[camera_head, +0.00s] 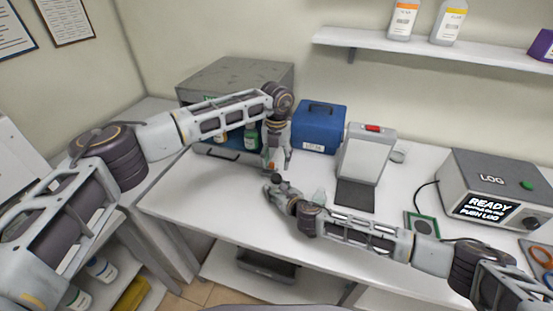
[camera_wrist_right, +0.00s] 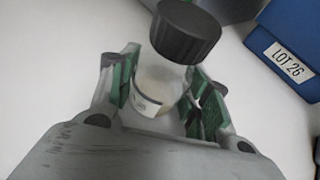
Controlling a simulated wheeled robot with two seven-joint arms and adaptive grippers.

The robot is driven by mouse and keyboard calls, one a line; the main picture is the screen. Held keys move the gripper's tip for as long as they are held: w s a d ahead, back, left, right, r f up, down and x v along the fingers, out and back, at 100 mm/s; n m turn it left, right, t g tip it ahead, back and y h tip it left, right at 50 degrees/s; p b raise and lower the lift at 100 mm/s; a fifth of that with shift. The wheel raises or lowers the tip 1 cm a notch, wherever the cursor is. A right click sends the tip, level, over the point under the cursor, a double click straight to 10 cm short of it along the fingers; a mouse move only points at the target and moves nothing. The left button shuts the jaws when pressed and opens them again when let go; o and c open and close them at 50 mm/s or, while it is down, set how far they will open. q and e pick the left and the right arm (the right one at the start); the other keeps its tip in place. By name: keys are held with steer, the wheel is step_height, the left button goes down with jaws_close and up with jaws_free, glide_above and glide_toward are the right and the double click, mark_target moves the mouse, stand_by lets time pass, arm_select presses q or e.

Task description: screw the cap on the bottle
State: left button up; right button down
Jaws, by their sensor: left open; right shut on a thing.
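A small clear bottle (camera_wrist_right: 160,84) with a pale label stands between the green-padded fingers of my right gripper (camera_wrist_right: 163,92), which is shut on it. A black ribbed cap (camera_wrist_right: 185,32) sits on top of the bottle; whether it is tight cannot be told. In the head view my right gripper (camera_head: 277,190) is low over the front of the table, with the dark cap (camera_head: 276,179) showing above it. My left gripper (camera_head: 278,164) points down just above the cap, with open fingers and nothing visible between them.
Behind stand a grey cabinet (camera_head: 235,76) with bottles inside, a blue LOT 26 box (camera_head: 319,128) and a white device with a red button (camera_head: 366,153). A LOG machine (camera_head: 490,186) stands at right. The white table (camera_head: 195,190) is clear at front left.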

mark_target(277, 177)
arm_select(q)
steer(key=shift+n, duration=1.7)
steer(key=shift+f, duration=4)
steer(key=c, duration=1.1)
